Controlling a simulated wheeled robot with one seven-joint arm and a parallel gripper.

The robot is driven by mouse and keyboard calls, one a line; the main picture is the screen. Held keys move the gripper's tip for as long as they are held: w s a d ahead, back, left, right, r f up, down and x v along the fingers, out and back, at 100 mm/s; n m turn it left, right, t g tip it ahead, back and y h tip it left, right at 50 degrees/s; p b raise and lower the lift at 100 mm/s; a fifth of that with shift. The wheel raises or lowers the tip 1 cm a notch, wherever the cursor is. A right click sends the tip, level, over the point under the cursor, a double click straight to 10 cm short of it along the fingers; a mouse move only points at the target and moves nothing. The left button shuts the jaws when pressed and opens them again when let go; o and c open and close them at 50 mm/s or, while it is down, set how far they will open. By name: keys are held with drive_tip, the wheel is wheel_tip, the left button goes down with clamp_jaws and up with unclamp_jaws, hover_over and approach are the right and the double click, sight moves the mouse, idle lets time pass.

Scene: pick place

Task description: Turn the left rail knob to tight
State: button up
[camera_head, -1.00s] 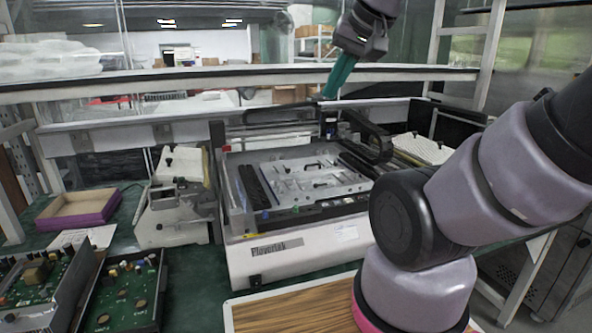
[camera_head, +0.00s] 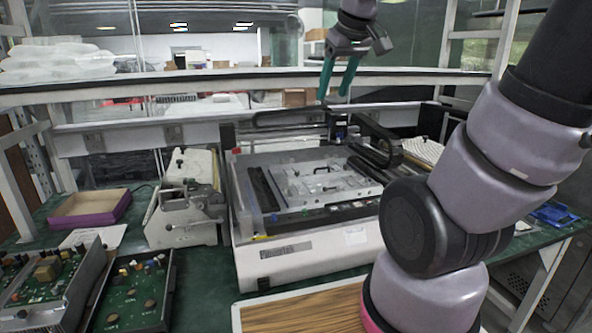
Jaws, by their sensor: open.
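The white bench machine (camera_head: 300,262) has a recessed bed with a metal plate (camera_head: 325,183) and dark rails. A dark left rail (camera_head: 263,189) runs front to back along the left of the bed. A small bluish knob-like part (camera_head: 274,217) sits near this rail's front end. It is too small to tell whether it is tight or loose, or whether it is the left rail knob. My gripper (camera_head: 333,97) has two green fingers, spread apart and empty, pointing down. It appears above the machine's rear in the picture, well apart from the small part.
A grey metal device (camera_head: 185,212) stands close to the machine's left side. Green circuit boards (camera_head: 130,295) lie at front left, and a purple-edged tray (camera_head: 92,208) behind them. A shelf edge (camera_head: 230,83) crosses behind. A wood-grain board (camera_head: 300,309) lies in front.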

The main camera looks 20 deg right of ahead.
drive_tip(key=w+f+n+g+h, duration=0.15)
drive_tip(key=w+f+n, duration=0.25)
drive_tip(key=w+n, duration=0.55)
drive_tip(key=n+h, duration=0.2)
drive_tip(key=n, duration=1.4)
hover_over(297, 172)
drive_tip(key=s+a, duration=0.3)
wheel_tip(297, 172, down, 20)
drive_tip(key=shift+g, duration=0.45)
drive_tip(key=x, duration=0.9)
drive_tip(key=shift+w+d+f, duration=0.1)
drive_tip(key=shift+f, duration=0.1)
clamp_jaws()
